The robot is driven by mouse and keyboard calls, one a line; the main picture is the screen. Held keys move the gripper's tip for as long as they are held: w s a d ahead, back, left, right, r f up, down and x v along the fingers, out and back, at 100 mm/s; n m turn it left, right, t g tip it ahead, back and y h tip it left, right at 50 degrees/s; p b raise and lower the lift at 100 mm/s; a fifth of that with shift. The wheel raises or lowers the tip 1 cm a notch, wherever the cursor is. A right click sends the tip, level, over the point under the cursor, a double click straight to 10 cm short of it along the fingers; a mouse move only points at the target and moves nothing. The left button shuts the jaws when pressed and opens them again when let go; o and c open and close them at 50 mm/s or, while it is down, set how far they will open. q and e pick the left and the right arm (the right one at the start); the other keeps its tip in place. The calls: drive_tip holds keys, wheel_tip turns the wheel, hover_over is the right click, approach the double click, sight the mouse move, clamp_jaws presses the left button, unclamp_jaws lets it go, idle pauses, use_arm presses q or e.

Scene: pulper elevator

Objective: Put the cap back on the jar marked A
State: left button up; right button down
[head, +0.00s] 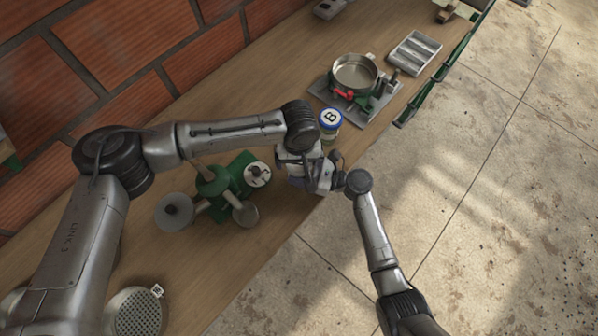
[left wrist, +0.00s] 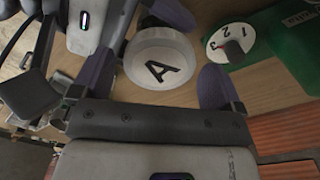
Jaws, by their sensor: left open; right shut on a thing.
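In the left wrist view a round white cap marked A (left wrist: 160,62) lies between the two fingers of my left gripper (left wrist: 157,85), with room on the right. The left gripper is open around it. It also shows in the head view (head: 303,172), over the table's edge side. My right gripper (head: 325,182) comes in from the right; in the left wrist view its body is at the upper left, one finger behind the cap. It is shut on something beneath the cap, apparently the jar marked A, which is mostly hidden. I cannot tell whether the cap is fully seated.
A green pulper-like device with a numbered dial (head: 257,174) stands left of my grippers. A jar with a blue lid marked B (head: 330,119) stands behind them. Beyond are a metal pot (head: 355,73) and a grey tray (head: 415,53). A perforated disc (head: 133,312) lies near left.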

use_arm(q)
drive_tip(key=shift+f, duration=0.35)
